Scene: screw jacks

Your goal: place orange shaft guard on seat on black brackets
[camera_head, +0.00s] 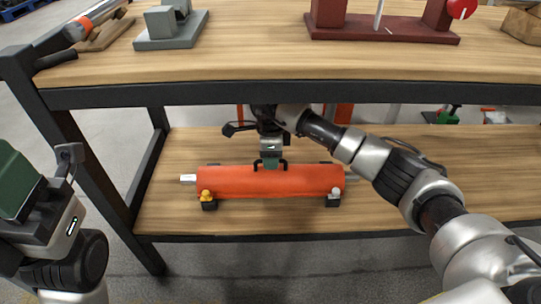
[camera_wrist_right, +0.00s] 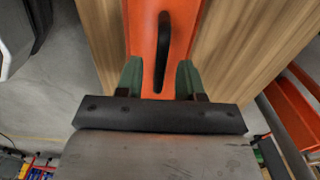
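The orange shaft guard (camera_head: 240,183) lies lengthwise on the lower shelf over a pale shaft, whose end (camera_head: 188,179) shows at left. Black brackets (camera_head: 209,205) (camera_head: 333,202) show at its front edge near both ends; whether the guard is fully seated on them I cannot tell. My right gripper (camera_head: 270,161) is above the guard's middle, at its black handle. In the wrist view the handle (camera_wrist_right: 162,52) lies between the green fingers of the right gripper (camera_wrist_right: 160,78), with gaps on both sides. My left gripper (camera_head: 15,182) is partly in view at the left edge; its fingers are unclear.
The upper shelf (camera_head: 270,66) with its black front beam runs above my right arm. It carries a grey fixture (camera_head: 172,28) and a dark red fixture (camera_head: 385,28). A yellow knob (camera_head: 206,195) and a pale knob (camera_head: 336,191) sit at the brackets.

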